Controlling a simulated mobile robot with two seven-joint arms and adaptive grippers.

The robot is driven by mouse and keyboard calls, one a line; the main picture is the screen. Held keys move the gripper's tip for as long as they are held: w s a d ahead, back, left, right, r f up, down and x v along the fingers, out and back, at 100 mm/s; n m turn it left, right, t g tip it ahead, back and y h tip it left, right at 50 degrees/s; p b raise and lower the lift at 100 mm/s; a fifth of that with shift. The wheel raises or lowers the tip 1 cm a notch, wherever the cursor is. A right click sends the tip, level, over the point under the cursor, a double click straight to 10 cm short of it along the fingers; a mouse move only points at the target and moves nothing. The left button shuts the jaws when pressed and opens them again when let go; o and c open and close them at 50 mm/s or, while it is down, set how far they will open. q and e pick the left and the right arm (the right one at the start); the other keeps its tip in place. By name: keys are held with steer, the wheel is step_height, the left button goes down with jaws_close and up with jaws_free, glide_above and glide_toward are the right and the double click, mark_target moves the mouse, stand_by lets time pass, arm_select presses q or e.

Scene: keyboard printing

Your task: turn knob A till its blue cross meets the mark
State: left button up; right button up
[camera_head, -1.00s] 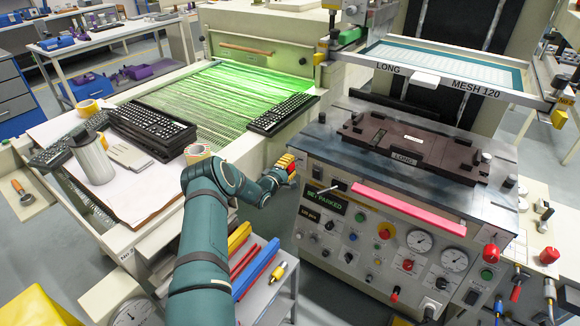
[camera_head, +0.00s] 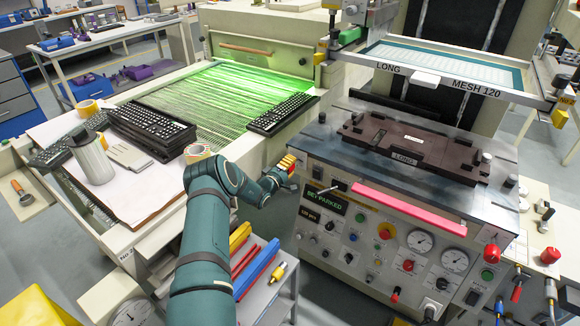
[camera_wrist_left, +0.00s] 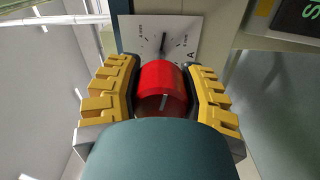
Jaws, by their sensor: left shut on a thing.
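Knob A (camera_wrist_left: 160,78) is a red cylinder with a short pale line on its near end, in the middle of the left wrist view. It stands in front of a white dial plate (camera_wrist_left: 185,32) with an "A", tick marks and a dark pointer-like mark above the knob. My left gripper (camera_wrist_left: 163,88) has its yellow ribbed fingers on both sides of the knob, shut on it. In the head view the left gripper (camera_head: 287,164) is at the left end of the press's front panel. I cannot make out a blue cross. My right gripper is not in view.
The press panel (camera_head: 345,250) with gauges, buttons and a pink-red bar (camera_head: 410,208) lies right of the gripper. A keyboard (camera_head: 281,114) lies on the green-lit dryer belt behind. A small shelf (camera_head: 272,290) with coloured bars stands below the arm.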

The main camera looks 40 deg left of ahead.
arm_select(q)
steer(key=o, duration=1.2)
steer(key=s, duration=0.4)
steer(key=s+d, duration=0.1)
steer(key=s, duration=0.7)
steer(key=shift+d, duration=0.15)
